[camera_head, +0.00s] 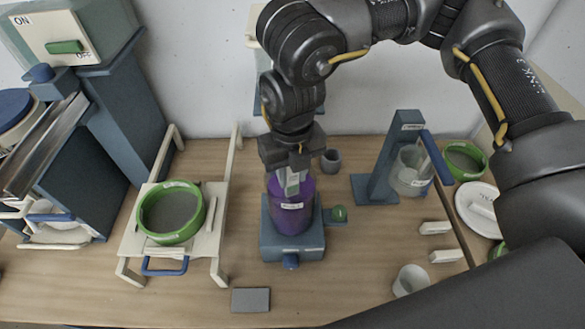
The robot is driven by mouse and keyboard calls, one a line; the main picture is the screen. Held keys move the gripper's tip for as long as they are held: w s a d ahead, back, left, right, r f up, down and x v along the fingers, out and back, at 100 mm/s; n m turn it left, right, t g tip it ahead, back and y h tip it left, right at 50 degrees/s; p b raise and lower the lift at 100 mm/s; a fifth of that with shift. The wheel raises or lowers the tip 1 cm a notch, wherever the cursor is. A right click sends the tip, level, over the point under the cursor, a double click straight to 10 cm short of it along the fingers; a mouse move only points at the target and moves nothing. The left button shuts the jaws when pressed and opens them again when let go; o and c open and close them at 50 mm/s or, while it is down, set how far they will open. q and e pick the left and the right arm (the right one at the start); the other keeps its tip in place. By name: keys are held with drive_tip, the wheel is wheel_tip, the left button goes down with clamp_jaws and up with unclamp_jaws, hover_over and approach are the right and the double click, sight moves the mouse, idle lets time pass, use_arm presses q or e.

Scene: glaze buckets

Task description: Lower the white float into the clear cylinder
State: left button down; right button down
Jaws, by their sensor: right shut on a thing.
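My right gripper (292,172) points down over a clear cylinder (290,212) with purple contents and a white label. It is shut on a small pale piece, which looks like the white float; fingers and cylinder hide most of it. The piece is at the cylinder's mouth, and I cannot tell how far inside it reaches. The cylinder stands upright on a blue base (292,245) with a blue knob in front and a green knob at its right. My left gripper is not in view.
A green-rimmed sieve (170,212) sits on a cream rack at left. At right are a blue stand (380,180) with a clear vessel (410,172), white blocks (435,228), a white cup (410,280) and a white lid (480,208). A grey pad (250,300) lies in front.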

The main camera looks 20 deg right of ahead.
drive_tip(key=shift+f+b, duration=0.6)
drive_tip(key=shift+f, duration=0.6)
drive_tip(key=c, duration=1.1)
unclamp_jaws()
drive_tip(key=shift+o, duration=0.2)
drive_tip(key=shift+w+r, duration=0.1)
drive_tip(key=shift+r, duration=0.1)
wheel_tip(320, 180, up, 10)
drive_tip(key=shift+r+b, duration=0.2)
drive_tip(key=shift+b, duration=1)
drive_tip(key=shift+d, duration=0.1)
